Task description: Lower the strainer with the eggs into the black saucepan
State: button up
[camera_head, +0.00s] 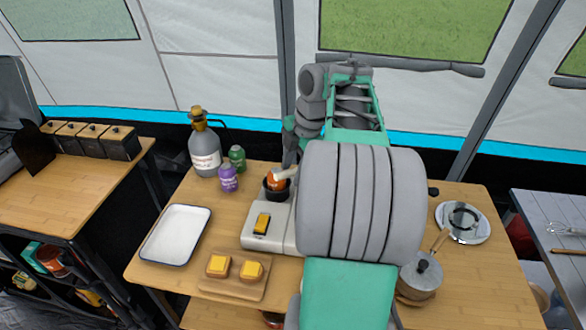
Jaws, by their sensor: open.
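A small black saucepan (271,194) stands at the back of a white appliance, partly hidden by my arm. Orange-brown shapes that look like eggs (277,180) show at its mouth. A pale bar, perhaps a handle, sticks out to the right beside them. I cannot make out the strainer's mesh, or whether it sits in the pan or just above it. My gripper (289,160) is open and points down just above and behind the pan. Its fingertips are small and partly hidden, and I cannot tell whether they touch anything.
My arm covers the middle.

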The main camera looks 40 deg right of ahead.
jog(key=p+v, duration=0.3)
jog(key=v, duration=0.5)
jog(key=shift+f, duration=0.1)
